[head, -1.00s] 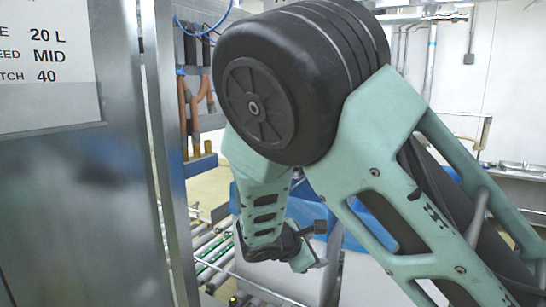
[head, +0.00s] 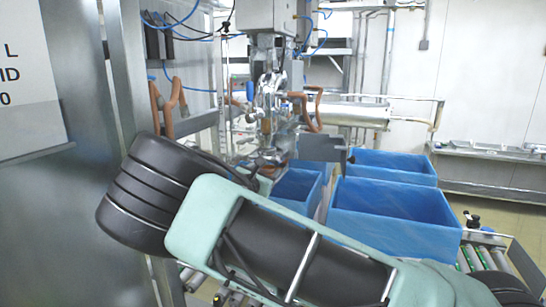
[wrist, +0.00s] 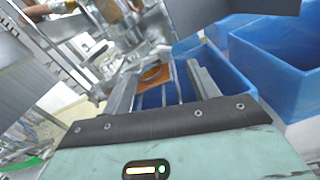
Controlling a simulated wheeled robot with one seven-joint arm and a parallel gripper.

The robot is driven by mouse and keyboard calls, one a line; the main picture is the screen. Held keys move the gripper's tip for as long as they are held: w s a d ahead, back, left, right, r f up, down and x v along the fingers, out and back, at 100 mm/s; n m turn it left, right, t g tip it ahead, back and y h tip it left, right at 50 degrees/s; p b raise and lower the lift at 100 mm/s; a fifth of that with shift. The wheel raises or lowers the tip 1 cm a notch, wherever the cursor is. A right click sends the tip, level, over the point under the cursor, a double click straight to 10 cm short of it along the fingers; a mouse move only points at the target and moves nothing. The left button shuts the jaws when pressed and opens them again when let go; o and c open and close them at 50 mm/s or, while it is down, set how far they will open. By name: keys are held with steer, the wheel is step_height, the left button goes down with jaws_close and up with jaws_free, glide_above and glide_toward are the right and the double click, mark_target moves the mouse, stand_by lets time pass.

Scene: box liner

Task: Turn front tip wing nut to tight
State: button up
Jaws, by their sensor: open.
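My gripper (wrist: 165,88) shows in the wrist view, with its two grey fingers apart and nothing between them that I can see held. Beyond the fingers is an orange-brown plate (wrist: 155,75) with a dark round part on it. In the head view a metal machine head (head: 270,95) with brown curved handles (head: 312,105) hangs at the centre, above the blue-lined boxes. My arm crosses the foreground there, and my gripper is mostly hidden behind it. I cannot pick out the front tip wing nut for certain in either view.
Blue-lined boxes (head: 395,212) stand right of the machine head; a large one also shows in the wrist view (wrist: 275,55). Roller conveyor (head: 480,260) runs at the lower right. A tall steel panel (head: 60,220) bounds the left side.

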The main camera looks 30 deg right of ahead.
mark_target(277, 158)
steer(key=p+x, duration=0.2)
steer(key=x, duration=0.4)
steer(key=shift+d+r, duration=0.15)
steer(key=shift+p+x, duration=0.5)
steer(key=shift+x, duration=0.3)
steer(key=shift+c, duration=0.3)
steer(key=c, duration=0.9)
